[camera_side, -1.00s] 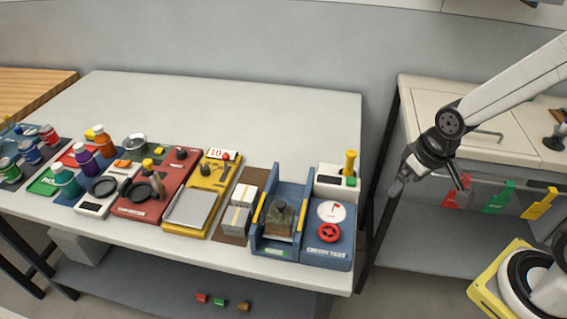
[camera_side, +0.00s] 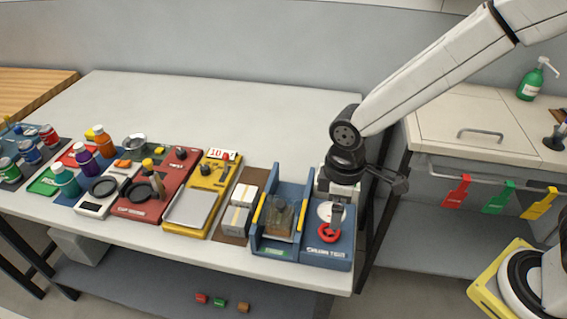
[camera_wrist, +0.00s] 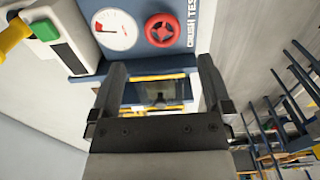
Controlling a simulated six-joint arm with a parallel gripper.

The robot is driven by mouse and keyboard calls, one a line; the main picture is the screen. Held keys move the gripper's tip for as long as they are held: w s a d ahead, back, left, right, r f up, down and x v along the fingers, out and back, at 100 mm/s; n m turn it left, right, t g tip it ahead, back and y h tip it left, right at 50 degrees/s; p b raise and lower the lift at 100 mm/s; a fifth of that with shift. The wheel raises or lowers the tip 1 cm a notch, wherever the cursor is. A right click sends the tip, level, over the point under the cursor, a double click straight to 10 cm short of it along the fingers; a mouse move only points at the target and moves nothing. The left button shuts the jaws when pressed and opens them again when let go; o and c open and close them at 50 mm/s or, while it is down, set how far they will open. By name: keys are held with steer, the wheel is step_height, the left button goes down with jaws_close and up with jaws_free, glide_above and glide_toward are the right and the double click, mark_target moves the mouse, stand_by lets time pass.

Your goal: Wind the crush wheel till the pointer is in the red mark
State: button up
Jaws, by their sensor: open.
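The red crush wheel (camera_side: 328,233) sits on the blue crush test panel (camera_side: 318,252), and it also shows whole in the wrist view (camera_wrist: 162,30). The round white dial (camera_wrist: 116,29) is beside it, with a pointer and a small red mark near its rim; the pointer's exact reading is too small to tell. In the side view the dial (camera_side: 323,211) is partly hidden by my gripper. My gripper (camera_side: 337,217) points down just above the panel near the wheel. In the wrist view its two fingers (camera_wrist: 161,75) are apart with nothing between them, and the wheel lies beyond them.
The blue press bay (camera_side: 280,235) with yellow-edged walls is left of the panel. A white unit with a green button (camera_wrist: 45,31) and a yellow handle stands beside the dial. White boxes (camera_side: 238,214) stand further left. The back of the table (camera_side: 230,110) is clear.

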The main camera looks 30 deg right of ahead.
mark_target(331, 231)
steer(key=shift+a, duration=0.2)
steer(key=shift+f, duration=0.2)
steer(key=shift+f, duration=3.7)
